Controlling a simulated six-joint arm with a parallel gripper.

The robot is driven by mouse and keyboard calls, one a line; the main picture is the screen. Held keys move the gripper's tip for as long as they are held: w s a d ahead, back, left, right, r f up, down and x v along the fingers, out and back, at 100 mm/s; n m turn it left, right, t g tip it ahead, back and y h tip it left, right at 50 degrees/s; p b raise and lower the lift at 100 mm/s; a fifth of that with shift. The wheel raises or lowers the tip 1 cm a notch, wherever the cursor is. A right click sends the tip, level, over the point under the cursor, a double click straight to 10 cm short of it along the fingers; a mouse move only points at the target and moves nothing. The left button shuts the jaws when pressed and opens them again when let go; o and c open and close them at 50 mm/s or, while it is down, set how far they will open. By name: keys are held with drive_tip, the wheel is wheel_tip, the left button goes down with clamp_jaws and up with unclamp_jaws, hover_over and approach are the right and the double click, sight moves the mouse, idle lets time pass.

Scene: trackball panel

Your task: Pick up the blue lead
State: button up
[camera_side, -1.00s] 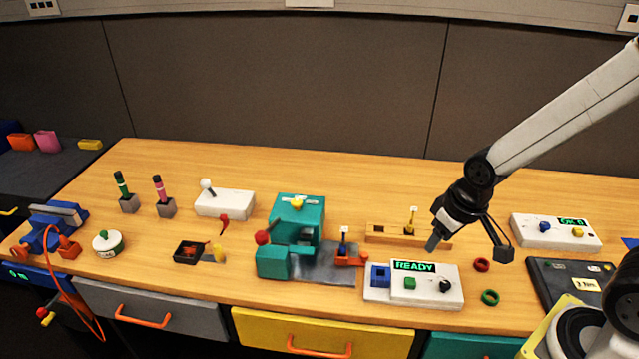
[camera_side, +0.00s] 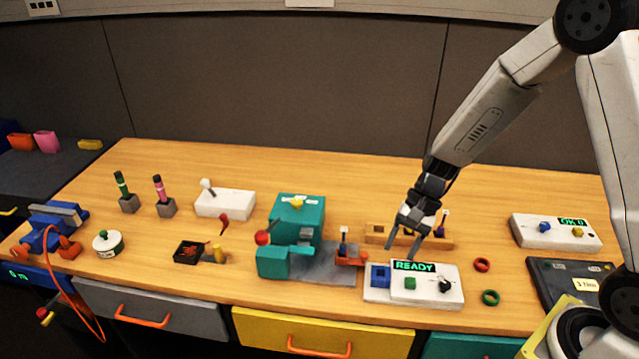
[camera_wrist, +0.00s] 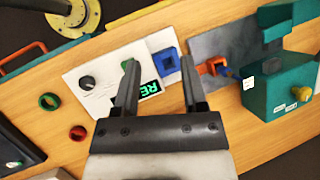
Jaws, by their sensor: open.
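My gripper (camera_side: 401,250) is open and empty, its fingers pointing down over the back of the white READY panel (camera_side: 452,292). In the wrist view my gripper's fingers (camera_wrist: 157,62) spread above the panel and its blue square socket (camera_wrist: 166,62). A small blue piece with a pale tip (camera_side: 343,236) stands upright in an orange holder (camera_side: 350,259) left of my gripper. Another dark blue or purple piece with a pale tip (camera_side: 443,220) stands at the right end of the wooden rack (camera_side: 375,240). I cannot tell which is the blue lead. My gripper hides part of the rack.
The teal machine (camera_side: 275,262) with a grey plate stands left of the panel. A red ring (camera_side: 482,265) and a green ring (camera_side: 490,297) lie to its right. A white box (camera_side: 556,233) and a dark case (camera_side: 545,272) are farther right. The table behind the rack is clear.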

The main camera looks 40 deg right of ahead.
sight(343, 245)
drive_tip(key=w+f+m+y, duration=0.1)
drive_tip(key=w+m, duration=0.1)
drive_tip(key=w+f+m+t+y, duration=0.1)
drive_tip(key=w, duration=0.1)
drive_tip(key=w+f+m+y, duration=0.1)
drive_tip(key=m+y, duration=0.1)
drive_tip(key=shift+w+m+t, duration=0.3)
drive_tip(key=shift+w, duration=0.1)
drive_tip(key=w+d+f+m+t+y, duration=0.2)
drive_tip(key=w+m+t, duration=0.2)
drive_tip(key=w+m, duration=0.1)
drive_tip(key=shift+w+d+f+m+t+y, duration=0.2)
drive_tip(key=shift+w+f+m+t+y, duration=0.15)
drive_tip(key=shift+w, duration=0.3)
drive_tip(key=shift+a+f, duration=0.1)
drive_tip(key=shift+x, duration=1.2)
drive_tip(key=shift+a, duration=0.15)
drive_tip(key=shift+x, duration=2.5)
drive_tip(key=shift+r, duration=0.2)
clamp_jaws()
